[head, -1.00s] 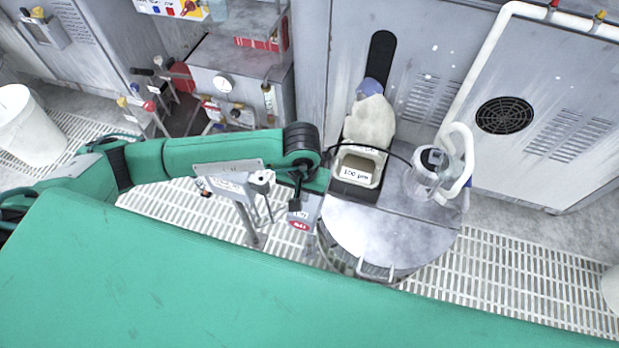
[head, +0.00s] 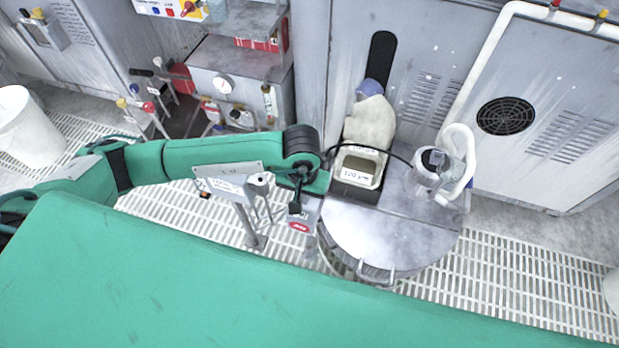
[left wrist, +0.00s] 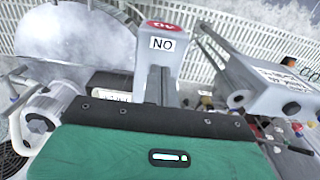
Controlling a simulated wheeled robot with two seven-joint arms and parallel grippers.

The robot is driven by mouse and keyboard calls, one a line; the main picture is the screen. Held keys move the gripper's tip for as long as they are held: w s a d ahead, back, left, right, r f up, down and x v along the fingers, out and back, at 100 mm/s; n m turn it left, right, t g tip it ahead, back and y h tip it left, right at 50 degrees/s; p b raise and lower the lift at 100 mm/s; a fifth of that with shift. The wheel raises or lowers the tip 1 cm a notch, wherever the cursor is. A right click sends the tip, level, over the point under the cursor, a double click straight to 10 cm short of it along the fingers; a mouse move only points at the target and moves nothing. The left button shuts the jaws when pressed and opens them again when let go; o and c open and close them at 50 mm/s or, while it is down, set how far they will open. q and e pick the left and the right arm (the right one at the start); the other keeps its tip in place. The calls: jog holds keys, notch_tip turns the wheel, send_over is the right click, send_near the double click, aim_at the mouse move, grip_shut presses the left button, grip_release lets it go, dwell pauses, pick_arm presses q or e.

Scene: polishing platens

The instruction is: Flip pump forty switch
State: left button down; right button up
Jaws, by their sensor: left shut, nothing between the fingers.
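The likely pump forty switch is a grey box with a red oval tag (head: 300,227), under the end of my left arm in the head view. In the left wrist view it is a grey upright piece (left wrist: 162,70) with a red top and a white label that reads NO from this side. My left gripper (head: 295,207) is shut and empty, dark tips pointing down at the box's top. I cannot tell whether they touch it. In the left wrist view my green hand hides the lower part of the box. My right gripper is not in view.
A grey panel on a post (head: 228,186) stands just left of the box. To the right is a round metal platen (head: 375,235), with a 100 µm container (head: 357,172), a cloth-like bottle and a clear jar behind it. Grated floor lies around.

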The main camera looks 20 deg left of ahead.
pick_arm(q)
notch_tip(320, 180, up, 7)
jog(key=p, duration=0.2)
jog(key=shift+p, duration=0.3)
jog(key=shift+d, duration=0.1)
dwell(0.6)
